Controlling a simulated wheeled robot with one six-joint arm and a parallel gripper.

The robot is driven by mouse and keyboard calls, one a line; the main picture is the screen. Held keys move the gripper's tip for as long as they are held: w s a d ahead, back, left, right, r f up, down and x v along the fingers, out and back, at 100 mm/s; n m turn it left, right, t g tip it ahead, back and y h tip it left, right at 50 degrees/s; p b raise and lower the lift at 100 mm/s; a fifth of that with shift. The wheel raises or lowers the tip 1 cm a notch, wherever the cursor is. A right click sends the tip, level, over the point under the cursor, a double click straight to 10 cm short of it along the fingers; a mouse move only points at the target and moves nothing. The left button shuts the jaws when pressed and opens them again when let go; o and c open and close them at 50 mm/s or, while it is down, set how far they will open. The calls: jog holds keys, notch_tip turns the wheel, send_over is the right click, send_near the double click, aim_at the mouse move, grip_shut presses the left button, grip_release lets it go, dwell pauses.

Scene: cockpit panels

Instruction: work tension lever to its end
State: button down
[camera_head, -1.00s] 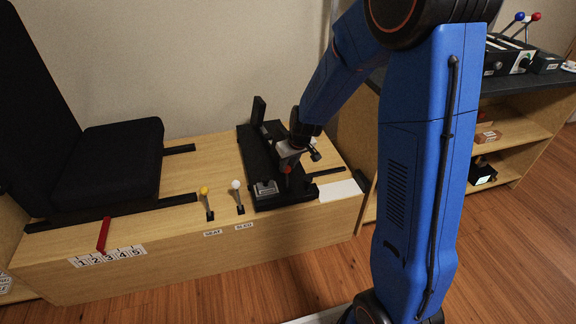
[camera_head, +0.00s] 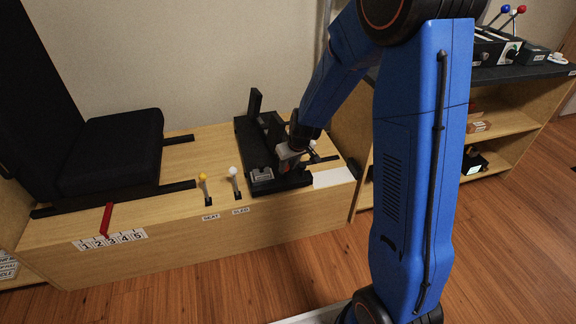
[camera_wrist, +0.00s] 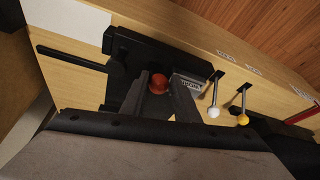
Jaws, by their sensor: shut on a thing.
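The lever's red ball knob (camera_wrist: 157,83) shows between the two fingers of my gripper (camera_wrist: 158,98) in the wrist view. The gripper is shut on this knob. In the head view my gripper (camera_head: 289,158) is low over the right part of the black mechanism (camera_head: 252,150) on the wooden platform and hides the knob. The lever's shaft is hidden in both views. A small grey label plate (camera_head: 262,174) sits on the mechanism's front end, left of the gripper; its text is too small to read.
A yellow-knobbed lever (camera_head: 203,178) and a white-knobbed lever (camera_head: 234,172) stand left of the mechanism. A red pointer (camera_head: 106,219) stands at a numbered scale. A black seat (camera_head: 112,150) is at left, a shelf unit (camera_head: 515,125) at right. A blank white plate (camera_head: 333,177) lies right.

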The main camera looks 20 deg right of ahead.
jog(key=shift+s+a+f, duration=0.15)
jog(key=shift+s+f, duration=0.25)
jog(key=shift+s, duration=0.15)
jog(key=c, duration=1.4)
grip_release()
jog(key=shift+a, duration=0.1)
jog(key=shift+c, duration=0.2)
jog(key=shift+r, duration=0.1)
jog(key=shift+w+r, duration=0.1)
jog(key=shift+w, duration=0.05)
jog(key=shift+r, duration=0.5)
jog(key=v, duration=1.6)
jog(key=shift+r, duration=0.1)
